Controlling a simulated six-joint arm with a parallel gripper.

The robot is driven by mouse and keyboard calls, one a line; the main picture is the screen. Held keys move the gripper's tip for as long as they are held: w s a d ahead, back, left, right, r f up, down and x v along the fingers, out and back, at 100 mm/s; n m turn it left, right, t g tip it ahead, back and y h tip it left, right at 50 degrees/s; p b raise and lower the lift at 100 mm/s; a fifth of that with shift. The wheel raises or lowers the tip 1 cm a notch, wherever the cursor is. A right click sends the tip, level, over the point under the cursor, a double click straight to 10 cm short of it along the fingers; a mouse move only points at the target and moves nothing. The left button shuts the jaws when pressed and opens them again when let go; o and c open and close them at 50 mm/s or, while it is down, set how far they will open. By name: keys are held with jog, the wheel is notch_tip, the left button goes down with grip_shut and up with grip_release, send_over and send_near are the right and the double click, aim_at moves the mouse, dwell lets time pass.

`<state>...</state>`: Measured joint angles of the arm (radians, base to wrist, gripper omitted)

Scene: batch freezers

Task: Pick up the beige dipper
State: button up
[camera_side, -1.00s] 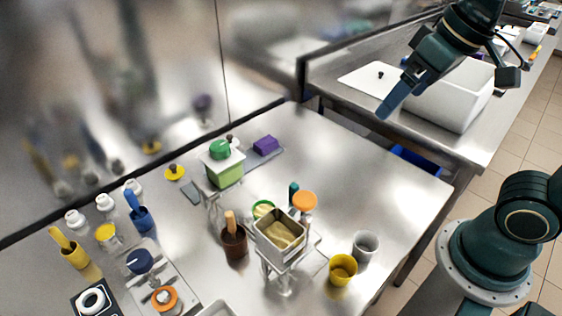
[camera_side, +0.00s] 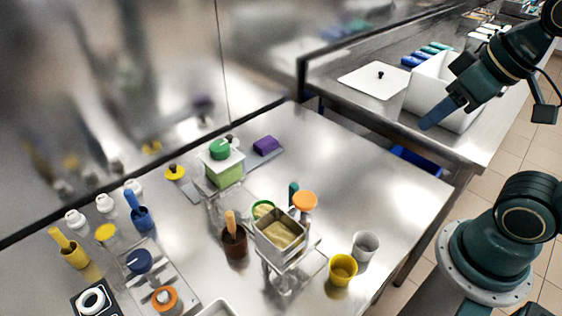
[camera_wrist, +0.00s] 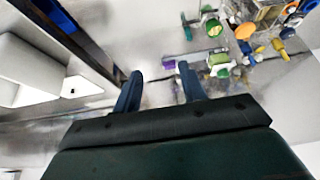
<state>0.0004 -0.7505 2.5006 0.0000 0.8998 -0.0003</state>
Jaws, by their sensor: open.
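A tan-orange handle (camera_side: 230,224) stands upright in a dark brown cup (camera_side: 234,245) on the near steel table in the side view. It is the closest match to the beige dipper, but I cannot be sure of it. I cannot make it out in the wrist view. My gripper (camera_side: 430,121) is high at the right in the side view, in front of the white bin and far from the brown cup. In the wrist view my gripper (camera_wrist: 160,76) shows two blue fingers spread apart, with nothing between them.
A stand with a metal pan (camera_side: 279,237) is right of the brown cup. A yellow cup (camera_side: 342,270) and a grey cup (camera_side: 364,246) stand farther right. A green-lidded container (camera_side: 222,165) is behind. The steel table (camera_side: 370,190) is bare at right. A white bin (camera_side: 440,82) stands on the back bench.

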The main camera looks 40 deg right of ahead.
jog(key=shift+w, duration=0.1)
jog(key=m+g, duration=0.6)
jog(key=m, duration=1)
send_over(229, 212)
notch_tip(229, 212, down, 11)
jog(key=shift+f, duration=4.25)
